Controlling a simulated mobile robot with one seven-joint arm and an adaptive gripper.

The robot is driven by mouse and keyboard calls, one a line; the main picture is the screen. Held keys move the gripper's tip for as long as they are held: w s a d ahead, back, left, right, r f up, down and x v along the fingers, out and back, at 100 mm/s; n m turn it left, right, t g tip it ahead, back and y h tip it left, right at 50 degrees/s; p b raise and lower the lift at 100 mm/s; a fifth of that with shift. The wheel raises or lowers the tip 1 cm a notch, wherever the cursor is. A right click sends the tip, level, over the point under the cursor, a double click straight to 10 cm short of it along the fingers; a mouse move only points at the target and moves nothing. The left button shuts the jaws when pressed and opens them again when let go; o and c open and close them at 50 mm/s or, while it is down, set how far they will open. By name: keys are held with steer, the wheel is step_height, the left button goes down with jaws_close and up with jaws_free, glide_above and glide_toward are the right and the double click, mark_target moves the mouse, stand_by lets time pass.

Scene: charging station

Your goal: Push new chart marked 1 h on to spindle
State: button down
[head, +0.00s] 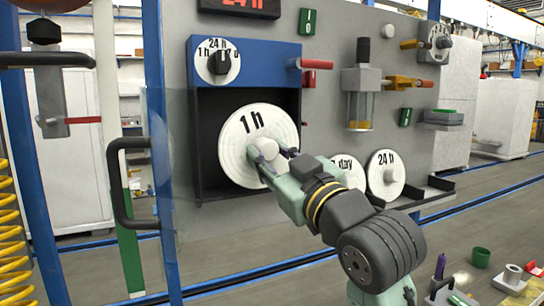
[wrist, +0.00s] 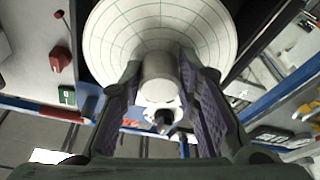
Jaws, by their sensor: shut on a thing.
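The round white chart marked 1 h (head: 240,122) stands upright in front of the dark open recess of the blue-topped recorder (head: 255,48). My gripper (head: 275,155) is shut on the pale knob (head: 264,150) at the chart's centre. In the wrist view, my gripper (wrist: 160,75) has a finger on each side of the knob (wrist: 158,78), and the gridded chart (wrist: 105,35) is just beyond. The spindle is hidden behind the chart, and I cannot tell whether the two touch.
A chart marked 24 h (head: 386,175) and another reading day (head: 350,172) rest on a ledge at the right. A clear door with a dark handle (head: 118,185) stands open left of the recess. The dial (head: 219,62) and red-tipped lever (head: 312,64) are above.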

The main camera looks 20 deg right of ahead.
steer(key=shift+w+a, duration=0.1)
steer(key=shift+w, duration=2.55)
steer(key=shift+w+p, duration=0.4)
steer(key=shift+w, duration=1.6)
steer(key=c, duration=1.1)
jaws_free()
steer(key=v, duration=1.2)
steer(key=shift+a, duration=0.1)
